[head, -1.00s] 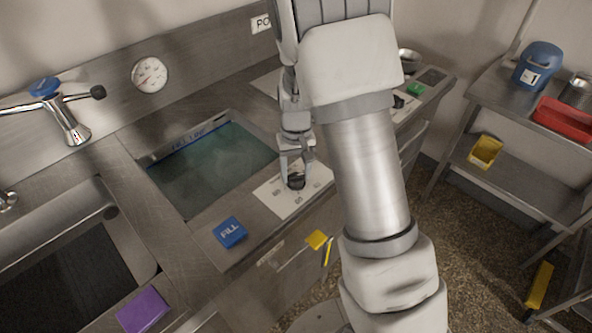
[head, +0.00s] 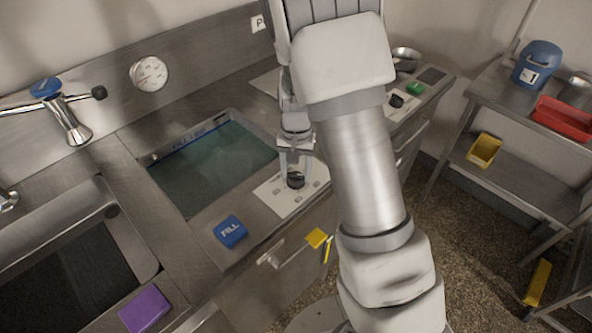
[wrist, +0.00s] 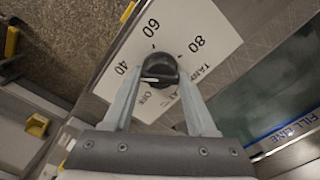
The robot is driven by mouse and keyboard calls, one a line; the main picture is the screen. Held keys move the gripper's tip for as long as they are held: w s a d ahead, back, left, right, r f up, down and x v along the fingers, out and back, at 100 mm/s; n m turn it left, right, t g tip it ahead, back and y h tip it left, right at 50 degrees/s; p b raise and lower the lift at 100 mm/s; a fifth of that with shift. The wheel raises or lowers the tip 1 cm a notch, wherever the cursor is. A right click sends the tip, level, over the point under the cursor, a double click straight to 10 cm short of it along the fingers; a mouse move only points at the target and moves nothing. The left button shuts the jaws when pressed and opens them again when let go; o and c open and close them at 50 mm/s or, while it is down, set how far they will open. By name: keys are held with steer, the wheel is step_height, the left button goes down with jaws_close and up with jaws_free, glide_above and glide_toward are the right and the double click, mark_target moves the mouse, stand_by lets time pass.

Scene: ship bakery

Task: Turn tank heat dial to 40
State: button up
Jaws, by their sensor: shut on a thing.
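The tank heat dial (wrist: 164,66) is a black round knob on a white plate (wrist: 222,22) marked OFF, 40, 60 and 80. My gripper (wrist: 159,82) is shut on the dial, one finger on each side. In the wrist view, the dial's white pointer line points left, just below the 40 label; the exact setting is hard to tell. In the head view, the dial (head: 296,181) sits on the plate (head: 284,201) at the counter's front edge, with my gripper (head: 296,168) coming down on it from above.
The water tank (head: 212,168) lies just left of the plate. A blue FILL block (head: 230,231) is on the counter in front of it. A round gauge (head: 149,74) is on the back wall. A yellow tag (head: 316,238) hangs at the counter front. A shelf with bins stands right.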

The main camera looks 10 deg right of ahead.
mark_target(296, 174)
steer(key=o, duration=1.4)
steer(key=shift+c, duration=0.2)
steer(key=shift+r, duration=0.1)
step_height(296, 174, up, 17)
steer(key=shift+r+p, duration=0.15)
steer(key=shift+p, duration=0.3)
